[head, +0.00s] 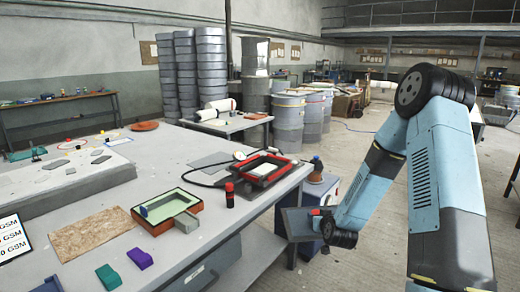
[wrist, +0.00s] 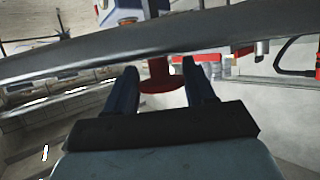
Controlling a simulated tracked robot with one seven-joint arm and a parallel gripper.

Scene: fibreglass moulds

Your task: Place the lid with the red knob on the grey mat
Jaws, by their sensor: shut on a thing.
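The lid is a flat dark grey plate (head: 295,226) with a red knob, held off the right edge of the table in the head view. My gripper (head: 322,216) is at its right side, with a bit of the red knob showing there. In the wrist view, the fingers of my gripper (wrist: 160,80) are closed on the red knob (wrist: 160,78), and the lid (wrist: 200,42) spans the picture, tilted, beyond the fingertips. A flat grey sheet, apparently the grey mat (head: 208,161), lies on the table left of the red-framed tray; nothing is on it.
A red-and-black framed tray (head: 262,169) with a black hose is by the table's right edge. A red-capped dark bottle (head: 230,194) stands nearby. A green-lined open box (head: 166,212), a brown board (head: 95,231), a purple block (head: 140,258) and a green block (head: 108,277) lie nearer.

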